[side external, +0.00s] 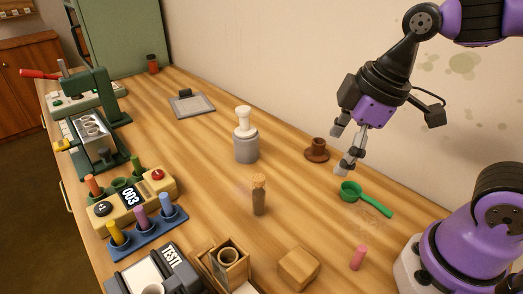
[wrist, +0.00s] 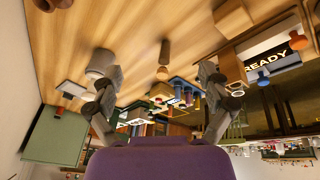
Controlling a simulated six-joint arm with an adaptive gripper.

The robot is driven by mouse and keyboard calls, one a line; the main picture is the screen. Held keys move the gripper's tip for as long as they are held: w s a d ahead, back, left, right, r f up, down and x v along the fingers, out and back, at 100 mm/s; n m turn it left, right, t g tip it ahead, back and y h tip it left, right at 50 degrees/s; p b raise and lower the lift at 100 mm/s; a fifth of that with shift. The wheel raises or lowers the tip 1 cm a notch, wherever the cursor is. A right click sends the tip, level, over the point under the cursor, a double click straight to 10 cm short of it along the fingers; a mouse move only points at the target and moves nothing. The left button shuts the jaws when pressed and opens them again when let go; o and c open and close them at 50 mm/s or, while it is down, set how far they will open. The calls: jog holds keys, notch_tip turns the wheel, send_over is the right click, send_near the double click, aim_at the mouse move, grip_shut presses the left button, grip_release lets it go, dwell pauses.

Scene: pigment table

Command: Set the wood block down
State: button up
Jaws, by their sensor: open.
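The wood block (side external: 299,268), a light tan cube, sits on the wooden table (side external: 210,205) near the front edge of the side external view. My gripper (side external: 341,150) is open and empty, above the table and well up and to the right of the block, apart from it. In the wrist view my gripper (wrist: 153,85) also shows open, with its fingers wide apart and nothing between them.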

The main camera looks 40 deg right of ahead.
jog(key=d+m, duration=0.1)
jog(key=m, duration=0.1)
jog(key=d+m+t, duration=0.1)
jog(key=m, duration=0.2)
jog(key=s+d+r+m+t+h, duration=0.1)
jog(key=d+m, duration=0.1)
jog(key=m, duration=0.1)
jog(key=shift+s, duration=0.1)
dwell(0.8)
